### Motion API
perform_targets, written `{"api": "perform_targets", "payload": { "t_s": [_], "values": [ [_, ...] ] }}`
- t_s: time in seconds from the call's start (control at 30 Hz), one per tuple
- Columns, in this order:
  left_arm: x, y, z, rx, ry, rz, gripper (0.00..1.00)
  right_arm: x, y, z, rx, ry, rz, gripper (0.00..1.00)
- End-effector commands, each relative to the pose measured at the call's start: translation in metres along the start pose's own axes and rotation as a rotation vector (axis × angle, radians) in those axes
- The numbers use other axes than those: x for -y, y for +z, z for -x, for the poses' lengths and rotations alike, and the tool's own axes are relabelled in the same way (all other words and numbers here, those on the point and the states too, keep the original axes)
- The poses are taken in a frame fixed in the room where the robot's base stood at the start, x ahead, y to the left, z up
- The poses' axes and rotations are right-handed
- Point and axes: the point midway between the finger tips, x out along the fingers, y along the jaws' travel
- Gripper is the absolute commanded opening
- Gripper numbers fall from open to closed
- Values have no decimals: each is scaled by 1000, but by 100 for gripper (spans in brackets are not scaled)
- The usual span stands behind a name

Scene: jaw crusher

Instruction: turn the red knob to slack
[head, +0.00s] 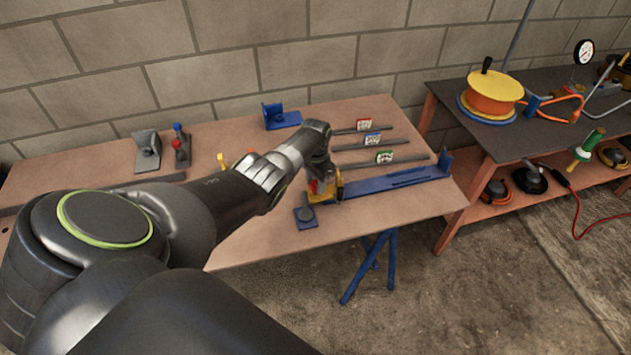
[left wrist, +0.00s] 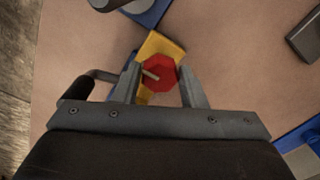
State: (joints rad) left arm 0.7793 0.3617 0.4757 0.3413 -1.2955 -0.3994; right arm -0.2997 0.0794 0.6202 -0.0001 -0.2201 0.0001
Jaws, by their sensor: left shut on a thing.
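The red knob (left wrist: 160,72) is eight-sided and has a pale pointer line that slants toward the upper left in the left wrist view. It sits on a yellow block (left wrist: 158,45), which also shows in the head view (head: 330,190) at the near end of the blue rail. My left gripper (left wrist: 158,78) reaches down over the knob with one finger on each side, shut on it. In the head view the left gripper (head: 322,180) hides most of the knob. My right gripper is not in view.
The blue rail (head: 395,182) runs right from the block. Rods with small labels (head: 372,139) lie behind it. A blue bracket (head: 281,117) and grey and red fittings stand farther left. A dark-topped bench (head: 540,140) with a yellow-orange reel (head: 493,95) is at right.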

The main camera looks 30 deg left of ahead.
Motion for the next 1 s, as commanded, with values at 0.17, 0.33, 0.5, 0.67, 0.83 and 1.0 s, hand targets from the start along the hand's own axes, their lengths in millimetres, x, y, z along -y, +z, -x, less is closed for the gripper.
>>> {"api": "perform_targets", "payload": {
  "t_s": [0.17, 0.33, 0.5, 0.67, 0.83, 1.0],
  "values": [
    [1, -1, 1, -3, -2, 2, 15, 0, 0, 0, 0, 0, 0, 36],
    [1, -1, 1, -3, -2, 1, 49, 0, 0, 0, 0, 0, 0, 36],
    [0, -1, 1, -2, -1, 1, 59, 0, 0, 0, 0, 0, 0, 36],
    [0, 0, 0, -1, 0, 0, 59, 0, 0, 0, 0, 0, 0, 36],
    [0, -1, 9, -3, -1, -1, 59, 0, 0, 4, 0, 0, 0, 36],
    [1, 0, 32, -4, -2, -1, 59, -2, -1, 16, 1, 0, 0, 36]
  ]
}}
